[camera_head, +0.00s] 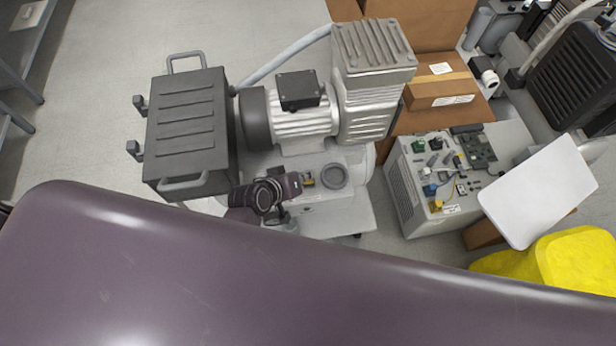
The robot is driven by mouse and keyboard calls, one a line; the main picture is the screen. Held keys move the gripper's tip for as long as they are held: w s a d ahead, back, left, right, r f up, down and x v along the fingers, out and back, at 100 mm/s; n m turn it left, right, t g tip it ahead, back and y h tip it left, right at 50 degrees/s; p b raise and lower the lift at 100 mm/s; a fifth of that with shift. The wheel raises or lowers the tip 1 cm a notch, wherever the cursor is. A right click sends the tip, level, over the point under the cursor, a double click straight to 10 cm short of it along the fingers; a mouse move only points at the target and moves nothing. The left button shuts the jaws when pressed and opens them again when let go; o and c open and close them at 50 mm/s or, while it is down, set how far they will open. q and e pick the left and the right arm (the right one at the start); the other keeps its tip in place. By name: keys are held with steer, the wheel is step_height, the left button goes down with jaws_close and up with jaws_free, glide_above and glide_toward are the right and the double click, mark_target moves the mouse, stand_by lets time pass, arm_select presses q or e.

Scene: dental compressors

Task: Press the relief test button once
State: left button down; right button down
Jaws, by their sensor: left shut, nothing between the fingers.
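A compressor stands in the middle, with a grey motor (300,125), a finned pump head (372,85) and a light base (325,215) in front. On the base lie a round grey cap (334,176) and a small orange-yellow part (309,181). I cannot tell whether that part is the relief test button; no button can be made out clearly. My left gripper (280,195) is over the base, left of these parts, shut and empty. Its fingertips are hard to make out, and contact cannot be judged. My right gripper is not in view.
A dark ribbed box (187,130) with handles adjoins the compressor on the left. Right are a cabinet (412,195) with small parts on top, cardboard boxes (440,90), a white panel (538,190) and a yellow object (580,260). My large arm link covers the foreground.

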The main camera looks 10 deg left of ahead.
arm_select(q)
steer(key=shift+f, duration=0.35)
steer(key=shift+r, duration=0.1)
stand_by(0.4)
steer(key=shift+r+p, duration=0.9)
steer(key=shift+p, duration=0.15)
step_height(320, 180, up, 5)
steer(key=p, duration=0.5)
steer(key=shift+r+p, duration=0.1)
steer(key=shift+p, duration=0.2)
steer(key=shift+s, duration=0.1)
